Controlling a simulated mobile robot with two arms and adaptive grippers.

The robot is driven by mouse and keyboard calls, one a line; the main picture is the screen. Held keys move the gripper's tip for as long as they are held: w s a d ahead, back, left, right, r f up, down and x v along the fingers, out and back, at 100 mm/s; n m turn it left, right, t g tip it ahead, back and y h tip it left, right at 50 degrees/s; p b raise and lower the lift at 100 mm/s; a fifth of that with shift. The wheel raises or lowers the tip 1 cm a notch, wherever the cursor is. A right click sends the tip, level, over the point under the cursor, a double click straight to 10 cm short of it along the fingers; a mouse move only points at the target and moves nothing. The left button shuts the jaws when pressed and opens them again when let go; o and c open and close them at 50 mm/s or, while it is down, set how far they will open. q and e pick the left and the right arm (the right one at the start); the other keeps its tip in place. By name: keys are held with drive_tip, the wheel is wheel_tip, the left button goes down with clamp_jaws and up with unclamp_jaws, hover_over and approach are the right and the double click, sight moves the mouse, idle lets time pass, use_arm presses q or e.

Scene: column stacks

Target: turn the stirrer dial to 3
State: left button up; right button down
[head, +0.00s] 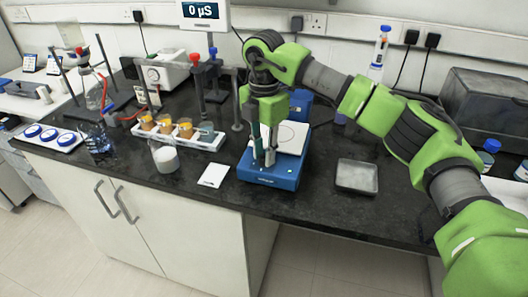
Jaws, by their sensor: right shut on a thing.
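The stirrer (284,178) is a blue unit with a white top plate (294,137) and a small green light, standing near the front edge of the bench. My right gripper (265,159) points down over the front left part of the stirrer. Its fingers are shut at the stirrer's upper face, on what appears to be the dial. The dial itself and its marks are hidden by the fingers, so its setting cannot be read. My left gripper is not in view.
Clamp stands rise behind. A display (204,13) reads 0 µS.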

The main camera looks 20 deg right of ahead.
sight(264, 154)
drive_tip(key=shift+w+r, duration=0.1)
drive_tip(key=shift+r, duration=0.05)
idle(0.3)
drive_tip(key=c, duration=1.8)
unclamp_jaws()
wheel_tip(264, 154, up, 12)
drive_tip(key=shift+f, duration=0.1)
